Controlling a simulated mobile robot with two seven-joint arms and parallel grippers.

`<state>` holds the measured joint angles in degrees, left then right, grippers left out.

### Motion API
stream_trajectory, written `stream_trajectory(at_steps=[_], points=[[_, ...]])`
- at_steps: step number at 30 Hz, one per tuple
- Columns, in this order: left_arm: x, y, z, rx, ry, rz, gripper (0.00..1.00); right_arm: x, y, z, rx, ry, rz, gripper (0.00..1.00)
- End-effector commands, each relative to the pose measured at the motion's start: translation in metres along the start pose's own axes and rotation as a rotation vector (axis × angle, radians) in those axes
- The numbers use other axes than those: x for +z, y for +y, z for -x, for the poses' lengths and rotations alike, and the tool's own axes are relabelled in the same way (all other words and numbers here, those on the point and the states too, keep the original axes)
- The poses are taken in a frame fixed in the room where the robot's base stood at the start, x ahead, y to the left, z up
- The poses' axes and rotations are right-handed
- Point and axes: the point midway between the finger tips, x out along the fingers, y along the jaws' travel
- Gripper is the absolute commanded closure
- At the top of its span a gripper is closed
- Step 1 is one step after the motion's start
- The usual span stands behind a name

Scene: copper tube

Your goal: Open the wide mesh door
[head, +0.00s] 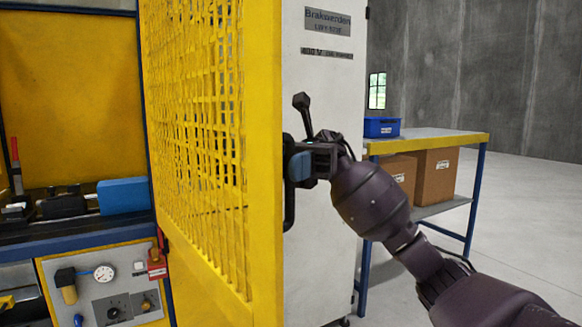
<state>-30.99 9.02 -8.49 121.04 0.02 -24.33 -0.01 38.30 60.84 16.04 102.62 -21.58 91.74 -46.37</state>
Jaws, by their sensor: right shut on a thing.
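The yellow mesh door (200,130) stands swung out from the machine, its near edge facing me in the middle of the head view. A dark upright handle (289,210) is on the outer edge of the door. My right gripper (300,165) is at this handle, shut on it; its fingertips partly hide the handle's middle. The left gripper is not in view. To the left of the door, the machine's inside shows a yellow back wall (65,90) and a blue block (123,195) on a dark bed.
A light grey cabinet (320,100) with label plates stands behind the handle. To its right is a table (440,140) with a blue bin (381,127) on top and cardboard boxes (436,175) below. A panel with a gauge (104,272) is at lower left. Floor at right is clear.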

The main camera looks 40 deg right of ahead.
Motion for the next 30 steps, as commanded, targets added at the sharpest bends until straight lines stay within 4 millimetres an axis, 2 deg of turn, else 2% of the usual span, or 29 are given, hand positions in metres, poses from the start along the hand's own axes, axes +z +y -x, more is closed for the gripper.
stream_trajectory(at_steps=[15, 16, 20, 30], points=[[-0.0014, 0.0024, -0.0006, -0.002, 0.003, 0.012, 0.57, 0.0000, -0.0003, 0.0001, 0.000, 0.000, 0.000, 1.00], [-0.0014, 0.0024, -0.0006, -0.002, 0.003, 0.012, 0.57, 0.0000, -0.0003, 0.0001, 0.000, 0.000, 0.000, 0.79], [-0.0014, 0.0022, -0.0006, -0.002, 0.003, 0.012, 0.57, -0.0001, -0.0003, 0.0001, 0.000, 0.000, 0.000, 0.59], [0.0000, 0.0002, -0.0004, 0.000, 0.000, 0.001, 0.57, -0.0003, -0.0005, 0.0027, 0.000, 0.000, -0.001, 0.59]])
